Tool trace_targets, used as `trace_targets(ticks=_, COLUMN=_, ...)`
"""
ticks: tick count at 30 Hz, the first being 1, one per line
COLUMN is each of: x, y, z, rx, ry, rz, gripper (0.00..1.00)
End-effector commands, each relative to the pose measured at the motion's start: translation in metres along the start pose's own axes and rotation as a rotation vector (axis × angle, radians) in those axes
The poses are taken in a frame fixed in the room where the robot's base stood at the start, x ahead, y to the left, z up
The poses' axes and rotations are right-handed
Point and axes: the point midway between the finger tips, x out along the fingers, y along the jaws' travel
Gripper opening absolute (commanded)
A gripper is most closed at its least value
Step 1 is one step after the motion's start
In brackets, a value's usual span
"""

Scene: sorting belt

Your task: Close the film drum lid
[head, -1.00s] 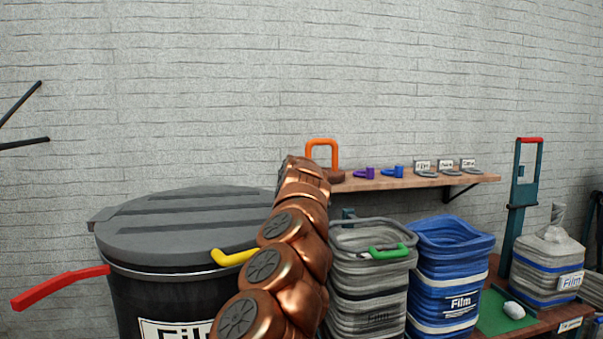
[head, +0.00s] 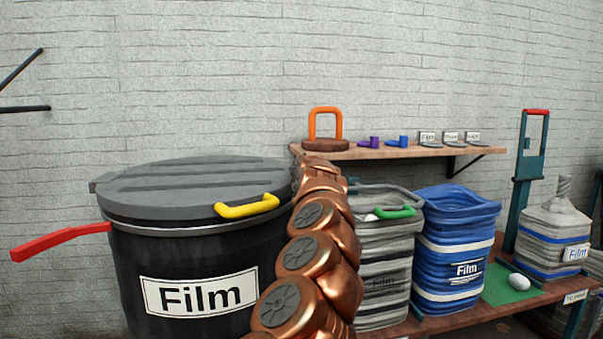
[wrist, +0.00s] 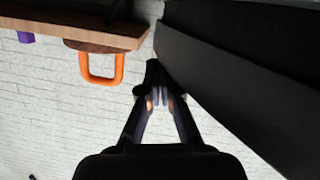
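The film drum (head: 130,270) is black with a white "Film" label and stands at the left of the head view. Its dark grey ribbed lid (head: 190,183) lies across the top, with a yellow handle (head: 247,206) at the front. I see no clear gap at the rim, but cannot tell if it is fully seated. A red lever (head: 60,240) sticks out to the left. My gripper is hidden behind my arm in the head view. In the wrist view my gripper (wrist: 156,72) has its fingertips together, with nothing seen between them, beside a dark surface (wrist: 235,75), probably the drum or lid.
A wall shelf (head: 400,152) behind holds an orange-handled weight (head: 325,125) and small purple and blue pieces. Right of my arm stand a grey bin (head: 385,265) with a green handle and a blue bin (head: 455,240). Several labelled items stand further right.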

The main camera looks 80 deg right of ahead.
Motion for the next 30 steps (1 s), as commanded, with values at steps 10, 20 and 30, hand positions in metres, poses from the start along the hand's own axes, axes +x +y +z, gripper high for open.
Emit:
trace_targets(ticks=10, x=0.008, y=-0.006, z=0.031, rx=0.001, ry=-0.055, rz=-0.019, gripper=0.0)
trace_targets(ticks=20, x=0.0, y=0.0, z=-0.001, rx=-0.002, ry=-0.042, rz=-0.017, gripper=0.0)
trace_targets(ticks=30, x=-0.019, y=0.003, z=-0.034, rx=-0.004, ry=-0.007, rz=-0.012, gripper=0.0)
